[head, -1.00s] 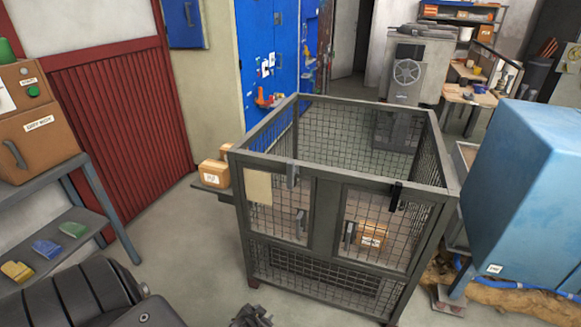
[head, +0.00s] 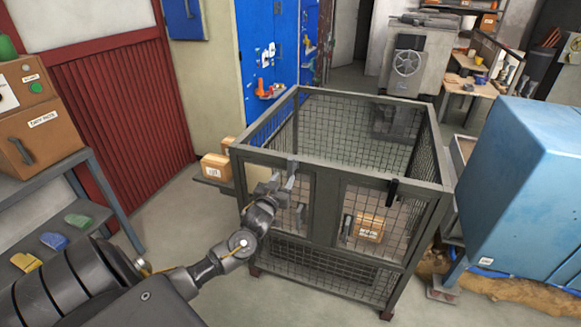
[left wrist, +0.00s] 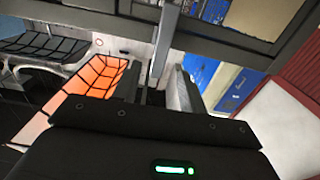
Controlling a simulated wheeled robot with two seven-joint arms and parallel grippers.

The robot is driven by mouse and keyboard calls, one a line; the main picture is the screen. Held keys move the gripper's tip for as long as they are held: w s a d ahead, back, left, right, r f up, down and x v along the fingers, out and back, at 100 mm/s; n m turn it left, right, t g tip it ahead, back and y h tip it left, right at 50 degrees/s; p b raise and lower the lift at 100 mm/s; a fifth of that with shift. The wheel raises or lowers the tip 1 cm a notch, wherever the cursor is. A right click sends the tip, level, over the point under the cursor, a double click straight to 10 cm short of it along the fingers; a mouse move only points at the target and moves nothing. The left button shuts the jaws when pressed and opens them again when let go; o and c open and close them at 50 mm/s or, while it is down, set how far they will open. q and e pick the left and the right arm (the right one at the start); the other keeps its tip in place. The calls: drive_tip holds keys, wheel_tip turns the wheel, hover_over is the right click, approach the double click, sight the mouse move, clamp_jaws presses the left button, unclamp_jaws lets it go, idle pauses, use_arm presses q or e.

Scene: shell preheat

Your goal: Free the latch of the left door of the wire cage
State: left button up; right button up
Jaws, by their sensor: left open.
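The wire cage (head: 312,203) stands in the middle of the head view with two front doors. The grey latch (head: 292,168) of the left door hangs at the top rail. My left gripper (head: 282,184) is at this latch, its jaws open. In the left wrist view a grey upright bar, seemingly the latch (left wrist: 165,38), shows between the two fingers (left wrist: 155,90). I cannot tell whether they touch it. The left door's handle (head: 301,214) is just right of my gripper. The right door has a black latch (head: 393,190) and a handle (head: 347,228). My right gripper is not in view.
A cardboard box (head: 369,227) sits inside the cage behind the right door. Small boxes (head: 215,167) rest on a side shelf left of the cage. A blue machine (head: 525,190) stands close on the right. A grey rack (head: 65,213) is at the left.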

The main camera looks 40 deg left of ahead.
sight(290, 169)
use_arm(q)
drive_tip(key=p+x, duration=0.1)
drive_tip(key=x, duration=0.7)
clamp_jaws()
